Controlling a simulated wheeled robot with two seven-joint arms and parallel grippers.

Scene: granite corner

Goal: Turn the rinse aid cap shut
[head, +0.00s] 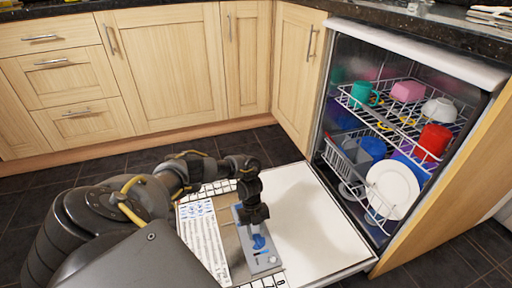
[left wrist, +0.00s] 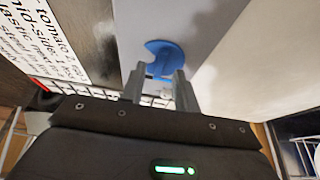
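The rinse aid cap (head: 259,243) is a round blue knob on the grey dispenser panel (head: 270,265), set in the inner face of the lowered dishwasher door (head: 325,225). In the left wrist view the cap (left wrist: 165,53) lies just beyond the fingertips. My left gripper (head: 258,230) points down over the cap. In the left wrist view its two fingers (left wrist: 160,75) stand apart, with blue showing between the tips. I cannot tell whether they touch the cap. My right gripper is not in view.
A white printed label (head: 203,237) lies left of the dispenser. The dishwasher's upper rack (head: 405,105) holds cups and bowls; the lower rack (head: 345,165) holds a white plate (head: 391,190) and other dishes. Wooden cabinets (head: 165,65) stand behind. Dark tiled floor surrounds the door.

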